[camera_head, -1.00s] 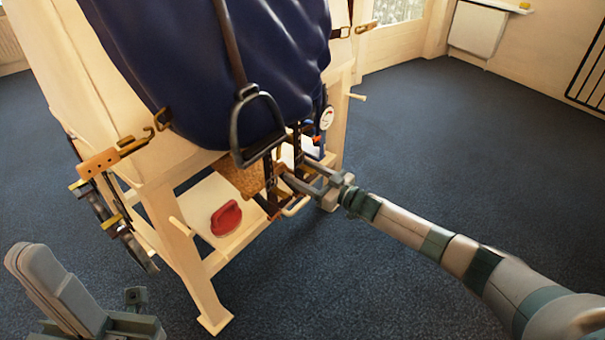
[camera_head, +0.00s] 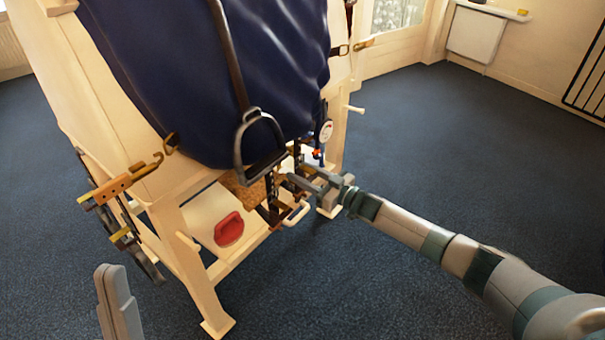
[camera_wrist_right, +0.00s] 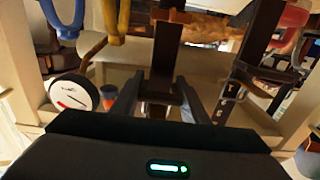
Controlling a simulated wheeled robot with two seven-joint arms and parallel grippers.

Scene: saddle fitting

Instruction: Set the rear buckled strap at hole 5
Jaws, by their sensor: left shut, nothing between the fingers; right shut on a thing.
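Two dark straps hang below the blue-draped saddle stand, one with a row of holes (camera_wrist_right: 236,82) at the right in the right wrist view. The other, a dark brown strap (camera_wrist_right: 166,50), runs down between my right fingers. I cannot tell which is the rear one or read the hole its buckle is at. My right gripper (camera_head: 303,178) is shut on the dark brown strap; it also shows in the right wrist view (camera_wrist_right: 160,88). Part of my left gripper (camera_head: 118,300) shows at the lower left, away from the straps, shut and empty.
A stirrup (camera_head: 262,140) hangs just left of the straps. A round white gauge (camera_head: 325,131) is at the stand's right side. A red object (camera_head: 229,229) lies on the stand's lower shelf (camera_head: 205,205). The blue floor (camera_head: 430,150) at the right is clear.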

